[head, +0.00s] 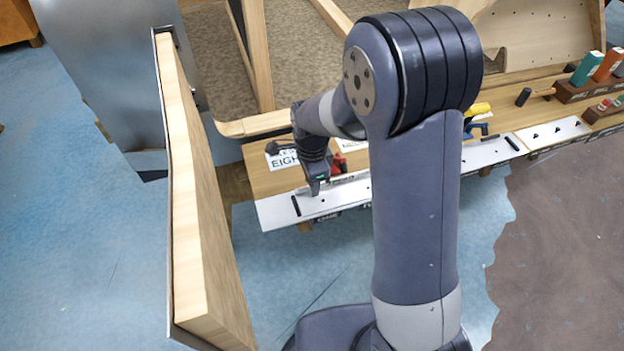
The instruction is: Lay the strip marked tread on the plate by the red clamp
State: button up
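My gripper (317,186) points down over the left white plate (276,212), close to its surface. Its fingers are small and partly hidden, so I cannot tell whether they are open or shut. The red clamp (339,163) stands just behind and right of the gripper, at the back of this plate. A pale strip (343,180) with dark lettering lies beside the gripper, in front of the red clamp. Its word is too small to read surely, and whether the gripper touches it is unclear. My arm hides the plate's right part.
A blue clamp (484,128) and a yellow object (478,109) are right of my arm. A wooden holder (570,92) with coloured blocks is far right. A tall metal-edged wooden beam (205,210) stands at left.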

notch_tip(320, 180, up, 11)
jog(key=shift+p, duration=0.45)
jog(key=shift+f, duration=0.1)
notch_tip(320, 180, down, 11)
jog(key=shift+r+b, duration=0.15)
jog(key=shift+b, duration=0.2)
jog(key=shift+r, duration=0.25)
jog(key=shift+f, duration=0.1)
